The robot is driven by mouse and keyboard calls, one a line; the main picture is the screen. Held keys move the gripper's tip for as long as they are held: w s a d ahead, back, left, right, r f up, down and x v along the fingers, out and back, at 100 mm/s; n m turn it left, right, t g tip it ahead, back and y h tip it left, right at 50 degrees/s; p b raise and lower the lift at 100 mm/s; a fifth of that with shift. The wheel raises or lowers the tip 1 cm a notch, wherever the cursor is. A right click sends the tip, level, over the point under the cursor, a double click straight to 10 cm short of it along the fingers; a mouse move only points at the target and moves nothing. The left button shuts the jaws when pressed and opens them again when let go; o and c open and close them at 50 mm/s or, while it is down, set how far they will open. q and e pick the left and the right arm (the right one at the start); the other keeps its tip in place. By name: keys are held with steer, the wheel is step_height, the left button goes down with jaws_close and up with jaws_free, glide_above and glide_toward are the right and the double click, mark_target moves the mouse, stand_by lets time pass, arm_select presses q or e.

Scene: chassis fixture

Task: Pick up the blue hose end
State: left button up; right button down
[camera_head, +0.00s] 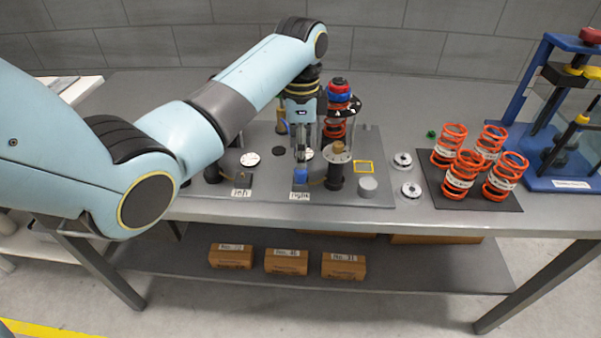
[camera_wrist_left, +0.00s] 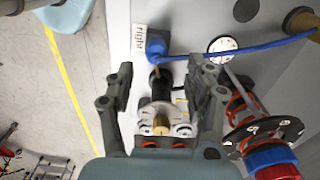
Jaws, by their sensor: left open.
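The blue hose end (camera_head: 301,175) is at the front of the grey fixture plate, by the label "right" (camera_head: 299,195). In the left wrist view a blue block (camera_wrist_left: 156,45) sits beside that label, and the blue hose (camera_wrist_left: 250,48) runs off to the right from it. My left gripper (camera_head: 302,152) reaches down over the plate, just behind the blue end. In the left wrist view its fingers (camera_wrist_left: 160,72) are spread, with the blue end beyond their tips and no contact visible. My right gripper is in neither view.
A black post with a brass top (camera_head: 336,165) stands right of the hose end. A red-and-blue spring strut (camera_head: 338,108) stands behind it. Several orange springs (camera_head: 461,170) stand on a dark mat at right, near a blue press (camera_head: 570,150). A "left" label (camera_head: 241,192) lies left.

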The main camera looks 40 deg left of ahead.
mark_target(301, 174)
arm_select(q)
step_height(301, 174, down, 6)
steer(key=shift+s+d+r+p, duration=0.1)
steer(key=shift+s+p, duration=0.05)
steer(key=shift+p, duration=0.25)
steer(key=shift+c, duration=0.4)
jaws_close()
